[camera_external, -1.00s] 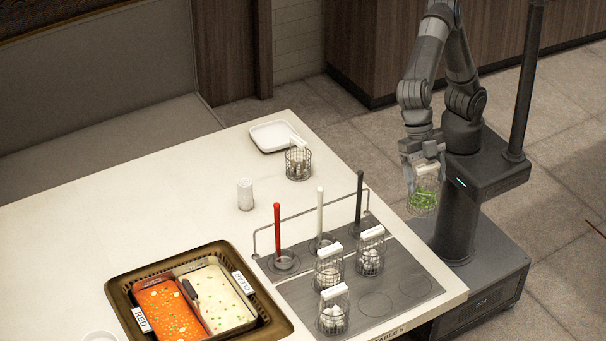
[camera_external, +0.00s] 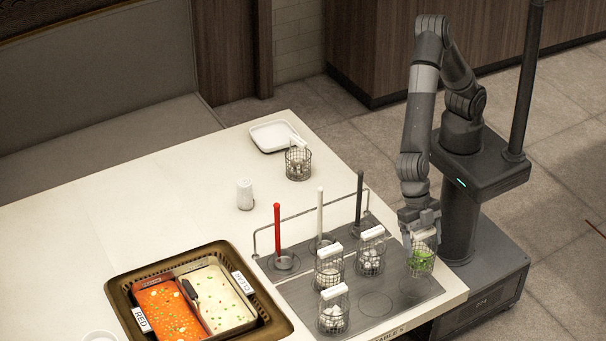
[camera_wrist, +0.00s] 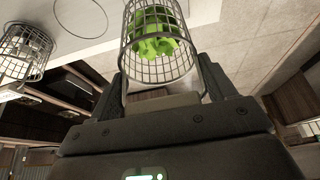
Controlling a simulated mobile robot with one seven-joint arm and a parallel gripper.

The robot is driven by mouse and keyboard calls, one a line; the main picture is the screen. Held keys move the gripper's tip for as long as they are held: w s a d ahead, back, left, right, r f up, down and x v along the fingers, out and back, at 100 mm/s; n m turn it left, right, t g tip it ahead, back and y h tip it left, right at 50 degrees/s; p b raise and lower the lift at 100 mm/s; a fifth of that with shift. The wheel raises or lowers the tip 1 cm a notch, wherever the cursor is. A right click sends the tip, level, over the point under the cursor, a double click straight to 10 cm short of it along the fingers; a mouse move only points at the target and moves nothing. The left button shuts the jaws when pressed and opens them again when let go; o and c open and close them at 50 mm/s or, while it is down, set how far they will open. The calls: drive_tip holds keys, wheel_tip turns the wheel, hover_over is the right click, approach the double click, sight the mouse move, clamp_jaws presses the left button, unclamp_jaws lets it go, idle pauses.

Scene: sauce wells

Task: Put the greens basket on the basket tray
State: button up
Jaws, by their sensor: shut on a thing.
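The greens basket (camera_external: 421,261) is a small wire basket with bright green leaves and a white handle. My gripper (camera_external: 420,222) is shut on its handle and holds it upright over the right end of the grey basket tray (camera_external: 345,297). I cannot tell whether the basket's bottom touches the tray. In the wrist view the greens basket (camera_wrist: 158,45) fills the top middle between my fingers (camera_wrist: 165,90). Three other wire baskets with pale contents stand on the tray: one front (camera_external: 333,312), one middle (camera_external: 329,267) and one at the back (camera_external: 370,252).
Red, white and dark-handled ladles (camera_external: 277,232) stand along the tray's back, by a thin rail. Another wire basket (camera_external: 298,162) stands beside a white dish (camera_external: 272,136). A two-part sauce pot (camera_external: 195,300) is at the left. An empty ring (camera_external: 375,304) marks free room on the tray.

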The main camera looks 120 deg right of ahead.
drive_tip(key=shift+f, duration=3.45)
drive_tip(key=shift+f, duration=0.2)
drive_tip(key=o, duration=1.5)
drive_tip(key=v, duration=1.2)
drive_tip(key=shift+d+r, duration=0.1)
drive_tip(key=shift+r, duration=0.1)
